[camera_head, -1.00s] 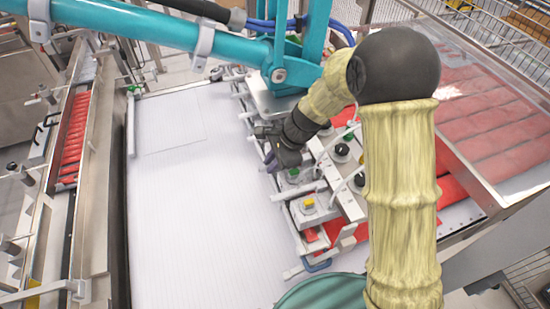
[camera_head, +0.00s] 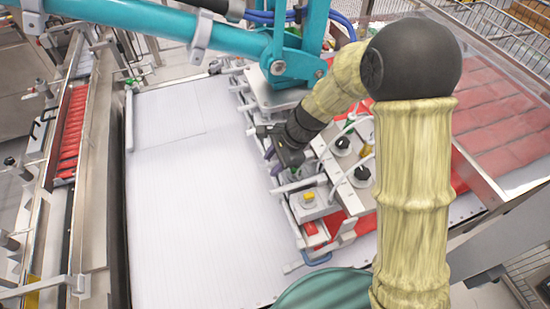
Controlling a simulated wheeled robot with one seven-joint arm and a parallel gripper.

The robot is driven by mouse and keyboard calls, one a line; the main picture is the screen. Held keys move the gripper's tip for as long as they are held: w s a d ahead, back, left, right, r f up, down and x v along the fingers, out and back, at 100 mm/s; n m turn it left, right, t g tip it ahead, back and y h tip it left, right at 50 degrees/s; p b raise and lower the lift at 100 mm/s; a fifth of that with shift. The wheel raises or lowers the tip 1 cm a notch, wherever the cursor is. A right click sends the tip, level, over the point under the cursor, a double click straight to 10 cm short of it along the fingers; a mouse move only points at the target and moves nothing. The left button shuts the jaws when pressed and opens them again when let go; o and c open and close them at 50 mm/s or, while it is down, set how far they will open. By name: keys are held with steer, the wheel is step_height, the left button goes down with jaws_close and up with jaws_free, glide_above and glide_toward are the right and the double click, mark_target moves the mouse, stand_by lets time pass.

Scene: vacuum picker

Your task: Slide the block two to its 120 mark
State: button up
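The vacuum picker head has a row of sliding blocks along its left side. One grey block with a yellow knob (camera_head: 308,197) is in plain view near the front. The neighbouring block behind it is mostly hidden by my gripper (camera_head: 274,163). My dark gripper with purple fingertips hangs at the left edge of the picker, just behind the yellow-knobbed block. Whether it touches a block, and how far its fingers are apart, cannot be made out. I cannot read any block number or the 120 mark.
Black knobs (camera_head: 342,145) stand on the picker's plate right of my gripper. A teal beam (camera_head: 160,25) crosses above. A blue handle (camera_head: 317,260) is at the picker's front end. The white ribbed belt (camera_head: 190,220) on the left is clear. Red packs lie under the picker.

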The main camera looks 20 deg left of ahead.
steer(key=shift+r, duration=0.1)
steer(key=b+v, duration=0.3)
steer(key=v, duration=1.4)
steer(key=shift+r, duration=0.1)
